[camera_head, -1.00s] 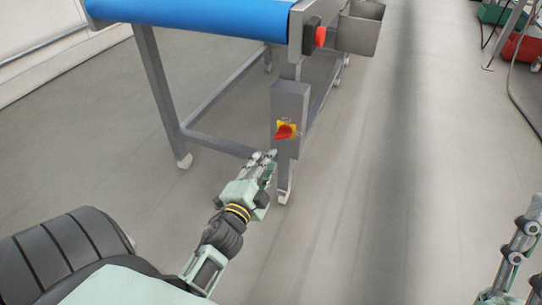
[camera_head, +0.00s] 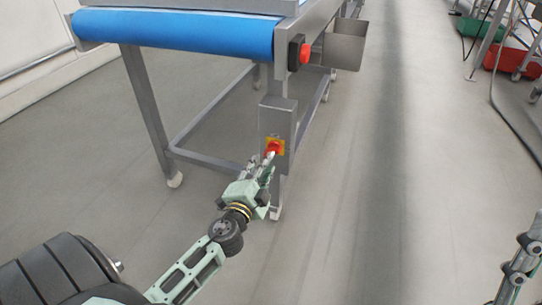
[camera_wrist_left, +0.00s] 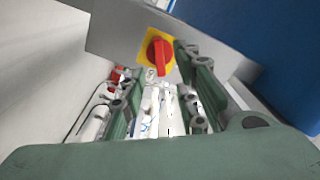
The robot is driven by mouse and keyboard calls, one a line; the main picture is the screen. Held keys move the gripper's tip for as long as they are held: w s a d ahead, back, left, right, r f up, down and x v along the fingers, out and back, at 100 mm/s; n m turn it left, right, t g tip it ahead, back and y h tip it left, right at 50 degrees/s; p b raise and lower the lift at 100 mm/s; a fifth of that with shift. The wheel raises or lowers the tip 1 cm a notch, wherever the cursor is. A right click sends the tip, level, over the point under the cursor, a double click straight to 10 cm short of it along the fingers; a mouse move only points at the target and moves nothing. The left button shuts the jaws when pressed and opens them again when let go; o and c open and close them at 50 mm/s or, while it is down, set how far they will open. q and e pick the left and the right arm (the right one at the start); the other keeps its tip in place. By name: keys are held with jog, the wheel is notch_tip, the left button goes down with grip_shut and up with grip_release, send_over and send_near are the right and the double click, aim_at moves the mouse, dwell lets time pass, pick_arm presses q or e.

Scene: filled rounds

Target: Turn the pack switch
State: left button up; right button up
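The pack switch is a red rotary knob (camera_head: 273,147) on a yellow plate, mounted on a narrow grey box (camera_head: 277,118) on the conveyor's leg. In the left wrist view the knob (camera_wrist_left: 159,53) stands ahead, near the tips of the fingers, its handle close to upright in that picture. My left gripper (camera_head: 262,162) is open and empty, its fingertips right at the switch's lower left. In the wrist view its two green-and-grey fingers (camera_wrist_left: 158,88) are spread apart; I cannot tell whether they touch the knob. My right gripper (camera_head: 524,262) is partly cut off at the lower right edge.
A conveyor with a blue belt (camera_head: 175,32) stands above and behind the switch box. A red button (camera_head: 305,54) and an open metal bin (camera_head: 345,46) are on its side. Red and green crates (camera_head: 505,60) are far right. The floor between is clear.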

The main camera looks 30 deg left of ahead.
aim_at(273, 150)
pick_arm(q)
jog(key=x, duration=0.5)
jog(key=shift+w+a, duration=0.1)
jog(key=shift+w, duration=0.3)
jog(key=shift+c, duration=0.5)
grip_shut()
